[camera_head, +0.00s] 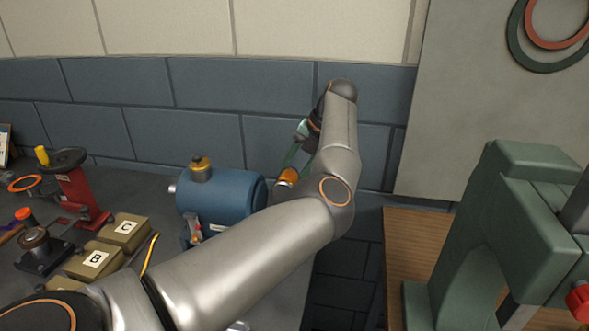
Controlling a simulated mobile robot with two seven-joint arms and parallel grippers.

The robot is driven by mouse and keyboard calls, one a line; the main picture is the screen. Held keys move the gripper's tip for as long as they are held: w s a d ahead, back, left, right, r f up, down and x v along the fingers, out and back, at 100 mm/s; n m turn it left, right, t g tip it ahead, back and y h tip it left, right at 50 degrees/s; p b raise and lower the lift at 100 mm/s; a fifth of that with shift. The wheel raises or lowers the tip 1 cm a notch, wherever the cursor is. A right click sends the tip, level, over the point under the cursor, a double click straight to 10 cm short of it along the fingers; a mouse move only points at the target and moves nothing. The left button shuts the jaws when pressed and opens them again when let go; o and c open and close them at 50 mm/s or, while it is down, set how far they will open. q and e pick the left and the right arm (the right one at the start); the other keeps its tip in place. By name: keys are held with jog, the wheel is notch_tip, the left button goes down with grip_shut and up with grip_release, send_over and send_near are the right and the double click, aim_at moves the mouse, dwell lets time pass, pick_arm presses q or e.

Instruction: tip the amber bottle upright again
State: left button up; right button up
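An amber-orange piece (287,176), which looks like part of the amber bottle, shows just behind my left forearm, at the right end of a blue cylinder. The forearm hides the rest, so I cannot tell whether the bottle lies or stands. My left gripper (297,161) points down just above it, with its green fingers partly hidden by my wrist. A gap shows between the fingers, but I cannot tell whether they touch or hold the amber piece. My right gripper is out of view.
The blue cylinder (222,197) with a yellow cap stands close to the left of the gripper. Boxes marked B (93,262) and C (124,231) and a red stand (80,193) are further left. A green press (530,210) stands on the wooden top (408,245) at right.

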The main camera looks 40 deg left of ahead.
pick_arm(q)
grip_shut()
dwell(1.0)
